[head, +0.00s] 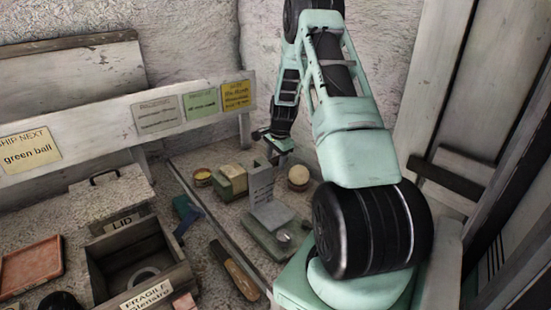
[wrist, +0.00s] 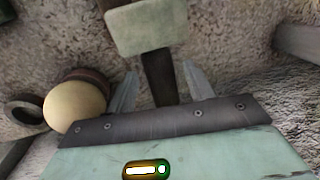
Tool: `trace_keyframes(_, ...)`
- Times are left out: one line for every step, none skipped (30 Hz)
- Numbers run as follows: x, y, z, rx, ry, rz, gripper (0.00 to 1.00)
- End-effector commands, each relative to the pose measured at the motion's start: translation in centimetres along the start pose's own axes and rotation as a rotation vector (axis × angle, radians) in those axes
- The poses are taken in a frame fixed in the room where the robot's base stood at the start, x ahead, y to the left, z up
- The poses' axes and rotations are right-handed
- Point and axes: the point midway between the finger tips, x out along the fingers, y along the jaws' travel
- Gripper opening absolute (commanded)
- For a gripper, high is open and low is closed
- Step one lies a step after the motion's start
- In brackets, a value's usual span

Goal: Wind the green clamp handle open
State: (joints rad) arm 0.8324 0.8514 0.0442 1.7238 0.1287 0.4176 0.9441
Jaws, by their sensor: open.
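My gripper (head: 275,146) hangs at the end of my arm over the back of the bench. In the wrist view its two fingers (wrist: 160,92) stand apart with no object clearly held. A pale green block (wrist: 140,28) on a dark stem (wrist: 158,75) lies beyond and between the fingers; I cannot tell whether it is the clamp handle. A grey-green base (head: 268,240) with an upright lettered plate (head: 262,186) stands on the bench in front of my gripper. No clamp handle can be made out for certain in the head view.
A pale ball (head: 298,175) sits right of my gripper and shows at left in the wrist view (wrist: 75,107). A yellow-topped tin (head: 203,177) and blocks (head: 232,180) stand left. An open FRAGILE box (head: 178,268), its lid (head: 112,198) and a red tray (head: 32,262) are further left.

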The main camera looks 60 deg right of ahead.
Motion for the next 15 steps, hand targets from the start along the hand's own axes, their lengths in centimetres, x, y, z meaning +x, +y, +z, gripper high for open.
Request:
trace_keyframes(0.23,0.0,0.0,0.0,0.0,0.0,0.53)
trace_keyframes(0.32,-0.01,0.0,0.0,0.0,-0.001,0.53)
trace_keyframes(0.4,-0.02,-0.01,0.0,0.0,-0.001,0.53)
trace_keyframes(0.44,-0.03,-0.01,0.0,0.0,-0.001,0.53)
trace_keyframes(0.47,-0.03,-0.01,0.0,0.001,-0.002,0.53)
trace_keyframes(0.48,-0.03,-0.01,0.0,0.001,-0.002,0.53)
trace_keyframes(0.47,-0.03,-0.01,0.0,0.001,-0.002,0.53)
trace_keyframes(0.47,-0.03,-0.01,0.0,0.001,-0.002,0.53)
trace_keyframes(0.47,-0.03,-0.01,0.0,0.001,-0.002,0.53)
trace_keyframes(0.47,-0.03,-0.01,0.0,0.001,-0.001,0.53)
trace_keyframes(0.46,-0.03,-0.01,0.0,0.001,-0.001,0.48)
trace_keyframes(0.46,-0.02,-0.01,0.0,0.0,-0.001,0.36)
trace_keyframes(0.46,-0.02,-0.01,0.0,0.0,-0.001,0.28)
trace_keyframes(0.46,-0.02,-0.01,0.0,0.0,-0.001,0.2)
trace_keyframes(0.45,-0.02,-0.01,0.0,0.0,-0.001,0.09)
